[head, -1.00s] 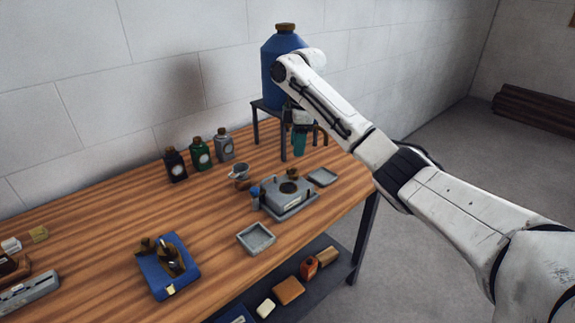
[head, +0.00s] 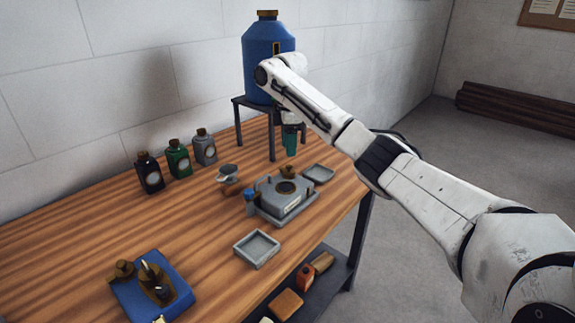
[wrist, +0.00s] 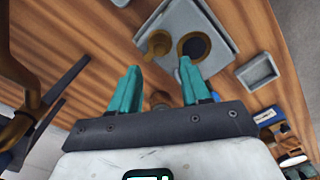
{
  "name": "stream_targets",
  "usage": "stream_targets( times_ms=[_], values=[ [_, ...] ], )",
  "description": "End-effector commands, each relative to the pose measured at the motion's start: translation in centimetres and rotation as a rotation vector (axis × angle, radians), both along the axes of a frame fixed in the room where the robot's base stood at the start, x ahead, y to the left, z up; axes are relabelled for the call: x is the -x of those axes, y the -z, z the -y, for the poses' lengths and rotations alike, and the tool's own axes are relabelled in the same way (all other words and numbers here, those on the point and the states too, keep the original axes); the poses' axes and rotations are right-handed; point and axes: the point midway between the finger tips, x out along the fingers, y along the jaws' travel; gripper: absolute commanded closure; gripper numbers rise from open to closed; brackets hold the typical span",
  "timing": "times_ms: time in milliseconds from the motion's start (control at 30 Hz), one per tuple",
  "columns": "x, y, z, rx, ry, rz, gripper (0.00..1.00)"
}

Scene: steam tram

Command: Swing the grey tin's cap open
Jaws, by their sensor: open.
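The grey tin (head: 272,200) is a low box with a dark round opening in a brass ring (head: 287,187). It sits on a grey tray (head: 300,215) on the wooden bench. A brass cap (head: 288,171) stands beside the opening, not over it. In the wrist view the tin (wrist: 217,26) is at the top, with the brass cap (wrist: 156,43) left of the dark hole (wrist: 195,46). My gripper (head: 290,140) is open and empty, pointing down, above the back of the tin. Its teal fingers (wrist: 160,70) are apart, with the cap showing just beyond them.
A blue tin (head: 175,275) with brass parts lies front left. Black, green and grey bottles (head: 178,159) stand at the back. A large blue tank (head: 266,45) on a dark stand (head: 240,100) is close behind my gripper. A small empty tray (head: 244,263) lies in front.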

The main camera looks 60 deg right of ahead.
Motion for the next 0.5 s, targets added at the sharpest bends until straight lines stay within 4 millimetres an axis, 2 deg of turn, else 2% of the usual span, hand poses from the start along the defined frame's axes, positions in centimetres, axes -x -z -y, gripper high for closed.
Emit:
stream_targets(
  times_ms=[200, 333, 500],
  values=[
    [0.1, 3.8, 0.1, 0.001, 0.002, -0.001, 0.53],
    [0.1, 5.4, 0.1, 0.001, 0.001, -0.001, 0.53],
    [0.1, 6.4, 0.0, 0.002, 0.001, 0.001, 0.53]
  ],
)
